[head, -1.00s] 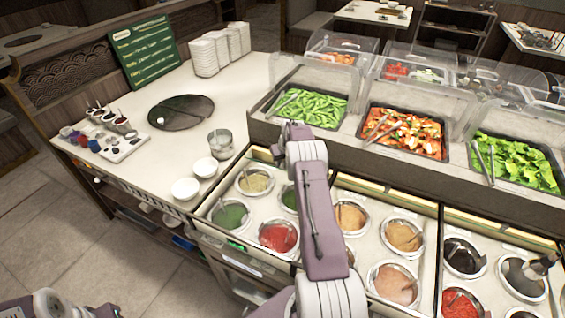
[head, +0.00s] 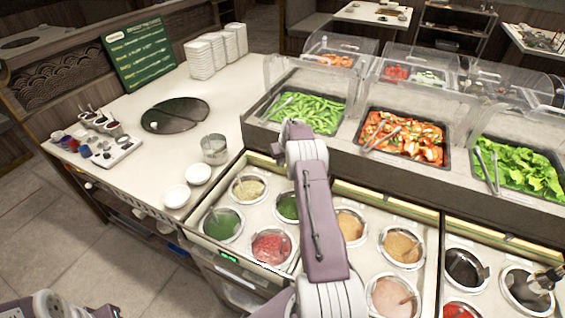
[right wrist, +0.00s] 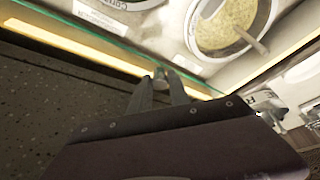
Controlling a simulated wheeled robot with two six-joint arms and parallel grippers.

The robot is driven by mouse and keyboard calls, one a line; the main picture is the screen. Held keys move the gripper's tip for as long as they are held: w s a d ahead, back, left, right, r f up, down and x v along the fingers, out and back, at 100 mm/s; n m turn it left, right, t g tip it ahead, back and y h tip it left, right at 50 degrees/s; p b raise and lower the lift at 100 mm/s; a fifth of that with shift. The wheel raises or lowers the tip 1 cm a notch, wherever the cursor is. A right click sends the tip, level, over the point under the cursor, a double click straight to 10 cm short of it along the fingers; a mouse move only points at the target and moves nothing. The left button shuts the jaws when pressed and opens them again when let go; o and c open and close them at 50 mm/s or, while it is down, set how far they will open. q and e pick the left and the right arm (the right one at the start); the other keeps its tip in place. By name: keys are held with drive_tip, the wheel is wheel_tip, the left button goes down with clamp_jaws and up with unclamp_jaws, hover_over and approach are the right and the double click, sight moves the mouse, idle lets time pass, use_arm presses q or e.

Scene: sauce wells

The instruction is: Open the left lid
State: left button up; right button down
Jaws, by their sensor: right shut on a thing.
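The left sauce section has a pale rim (head: 208,236) around several round wells. My right gripper (right wrist: 160,78) is shut on a small knob-like piece at that edge, which looks like the lid's handle. A pale yellow well (right wrist: 232,25) lies just beyond it. In the head view my right arm crosses the section and hides the fingertips.
Salad trays (head: 305,112) under clear guards stand behind the wells. Two white bowls (head: 176,196) and a metal cup (head: 214,149) stand to the left. More wells (head: 402,246) lie to the right. The left counter has clear room.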

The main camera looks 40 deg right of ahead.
drive_tip(key=c, duration=1.2)
unclamp_jaws()
drive_tip(key=shift+a+r, duration=0.15)
drive_tip(key=shift+c, duration=0.2)
drive_tip(key=shift+s, duration=0.1)
drive_tip(key=b+v, duration=0.1)
drive_tip(key=v, duration=0.7)
drive_tip(key=shift+r+b, duration=0.35)
drive_tip(key=shift+b, duration=0.05)
